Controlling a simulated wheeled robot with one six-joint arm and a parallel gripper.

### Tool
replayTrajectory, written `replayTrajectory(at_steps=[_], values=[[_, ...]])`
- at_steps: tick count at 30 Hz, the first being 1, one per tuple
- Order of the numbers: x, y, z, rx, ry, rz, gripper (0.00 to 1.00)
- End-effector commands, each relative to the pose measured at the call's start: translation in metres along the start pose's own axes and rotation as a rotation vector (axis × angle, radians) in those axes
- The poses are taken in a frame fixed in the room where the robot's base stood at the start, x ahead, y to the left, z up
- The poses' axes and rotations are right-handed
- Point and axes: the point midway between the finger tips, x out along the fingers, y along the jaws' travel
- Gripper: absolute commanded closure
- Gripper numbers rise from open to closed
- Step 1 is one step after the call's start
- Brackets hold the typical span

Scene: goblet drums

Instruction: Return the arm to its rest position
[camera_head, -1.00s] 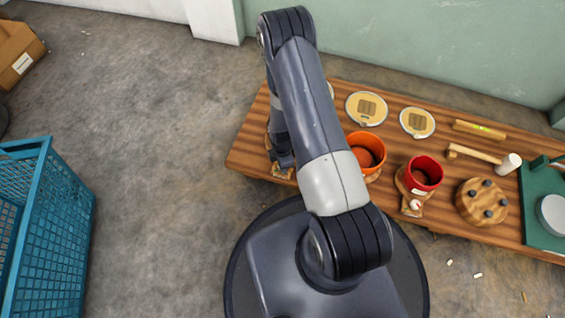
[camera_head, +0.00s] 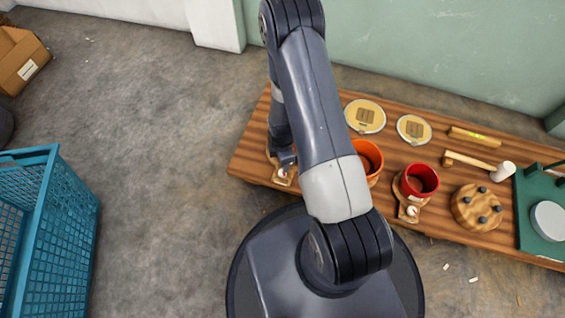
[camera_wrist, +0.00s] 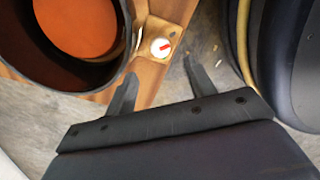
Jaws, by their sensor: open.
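My arm reaches up from my base over the left part of the wooden bench (camera_head: 250,150) in the head view. My gripper (camera_wrist: 160,80) shows in the wrist view with its two fingers apart and nothing between them. Beyond the fingers is a wooden piece with a round white dial and red mark (camera_wrist: 161,47). A dark-rimmed vessel with an orange inside (camera_wrist: 80,25) is at the upper left, close to the left finger. In the head view the gripper end is low by the bench's left end, partly hidden behind my arm.
An orange pot (camera_head: 370,158) and a red pot (camera_head: 420,180) stand on the bench. Two round discs (camera_head: 365,116), a mallet (camera_head: 480,162), a wooden block with dark pegs (camera_head: 477,207) and a green stand (camera_head: 540,235) lie rightward. A blue crate (camera_head: 65,230) stands on the left floor.

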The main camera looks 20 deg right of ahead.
Motion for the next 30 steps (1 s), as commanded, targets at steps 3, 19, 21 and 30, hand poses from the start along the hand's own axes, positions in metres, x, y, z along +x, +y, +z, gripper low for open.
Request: replayTrajectory(at_steps=[3,19,21,30], values=[[-0.016,0.001,0.000,0.000,0.000,0.002,0.48],[-0.017,0.000,0.000,0.000,0.000,-0.001,0.48],[-0.011,0.000,0.000,0.000,0.000,-0.001,0.48],[0.044,-0.001,0.000,0.000,0.000,-0.004,0.48]])
